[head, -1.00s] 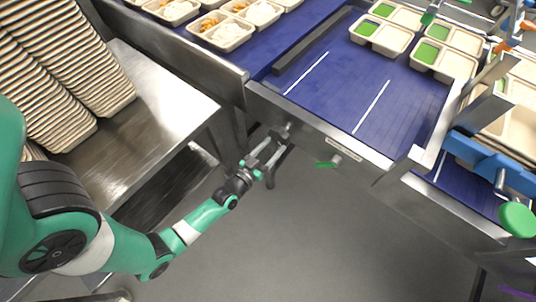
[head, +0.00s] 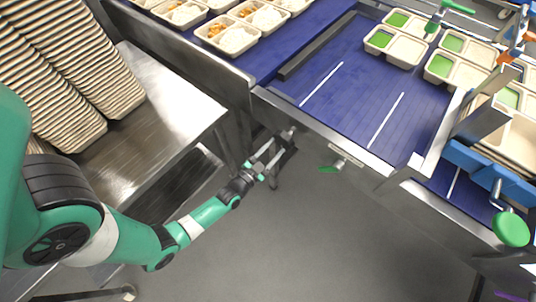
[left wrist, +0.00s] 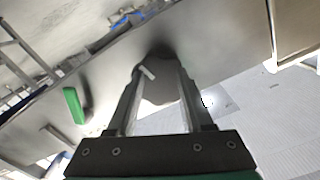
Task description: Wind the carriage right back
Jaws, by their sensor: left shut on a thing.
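My left gripper (head: 284,140) is at the conveyor's front side, below the blue belt's edge. Its fingers are shut on a small grey handle (head: 290,132); in the left wrist view a pale peg (left wrist: 147,72) shows between the fingers (left wrist: 158,75), and the rest of the grip is hard to make out. A blue carriage-like bracket (head: 485,168) spans the belt at the right, with a green knob (head: 510,229) on its front. I cannot tell whether the handle is linked to it. My right gripper does not show.
A green lever (head: 331,169) sticks out of the front rail; a green handle also shows in the left wrist view (left wrist: 74,105). Trays with green food (head: 398,38) stand on the belt. Stacked empty trays (head: 60,80) stand on a steel table (head: 175,85) at left. Floor below is clear.

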